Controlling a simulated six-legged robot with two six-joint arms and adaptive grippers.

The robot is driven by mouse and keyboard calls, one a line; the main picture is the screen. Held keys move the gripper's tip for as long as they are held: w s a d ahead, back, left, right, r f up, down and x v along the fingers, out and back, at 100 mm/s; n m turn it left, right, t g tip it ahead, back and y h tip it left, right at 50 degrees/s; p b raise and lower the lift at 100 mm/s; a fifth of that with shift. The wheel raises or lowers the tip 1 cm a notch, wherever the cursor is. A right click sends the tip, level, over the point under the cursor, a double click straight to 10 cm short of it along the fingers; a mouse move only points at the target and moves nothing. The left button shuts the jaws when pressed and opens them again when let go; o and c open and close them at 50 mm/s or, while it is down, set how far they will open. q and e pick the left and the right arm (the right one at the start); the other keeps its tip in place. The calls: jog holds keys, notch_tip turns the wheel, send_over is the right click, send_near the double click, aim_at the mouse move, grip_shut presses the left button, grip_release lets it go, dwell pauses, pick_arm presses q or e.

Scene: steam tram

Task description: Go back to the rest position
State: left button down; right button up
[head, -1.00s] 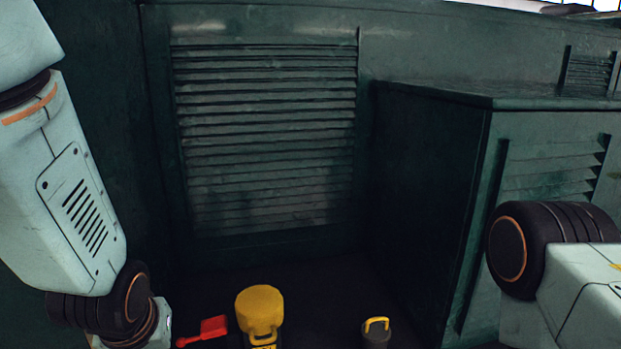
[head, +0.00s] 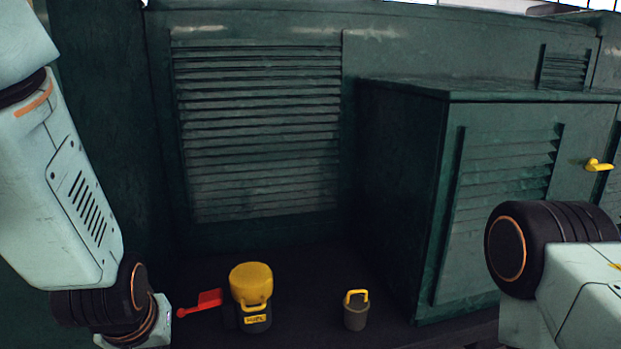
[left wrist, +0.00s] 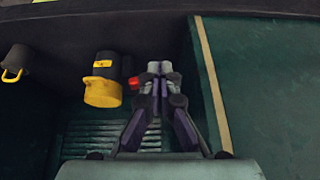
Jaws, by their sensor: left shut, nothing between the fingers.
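My left arm comes in from the left in the head view, with its gripper below the frame there. In the left wrist view my left gripper (left wrist: 160,72) is shut and empty, with its fingertips together. It appears beside a small red object (left wrist: 134,83), and I cannot tell the gap between them. In the head view that object is a red shovel-like tool (head: 203,301) lying on the dark floor. My right arm shows at the lower right of the head view, but its gripper is out of frame.
A yellow-topped black canister (head: 251,283) stands right of the red tool; it also shows in the left wrist view (left wrist: 102,92). A small grey bucket (head: 355,317) with a yellow handle stands further right. A green cabinet (head: 490,190) with a yellow handle (head: 598,165) bounds the right; a louvred wall (head: 258,130) stands behind.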

pick_arm(q)
notch_tip(320, 180, down, 16)
jog(key=s+m+b, duration=0.2)
jog(key=b, duration=0.4)
jog(key=s+f+g+h+b, duration=0.1)
jog(key=s+f+g+b, duration=0.4)
jog(key=s+f, duration=1.8)
notch_tip(320, 180, down, 3)
jog(key=b, duration=0.5)
jog(key=shift+s+r+h, duration=0.2)
jog(key=shift+s+h, duration=0.15)
jog(key=shift+h, duration=0.05)
pick_arm(e)
notch_tip(320, 180, down, 16)
jog(key=shift+a, duration=0.15)
pick_arm(q)
jog(key=shift+w, duration=0.1)
pick_arm(e)
jog(key=shift+w+f, duration=0.1)
pick_arm(q)
jog(key=shift+s+d, duration=0.1)
jog(key=shift+s, duration=0.1)
jog(key=shift+w, duration=0.15)
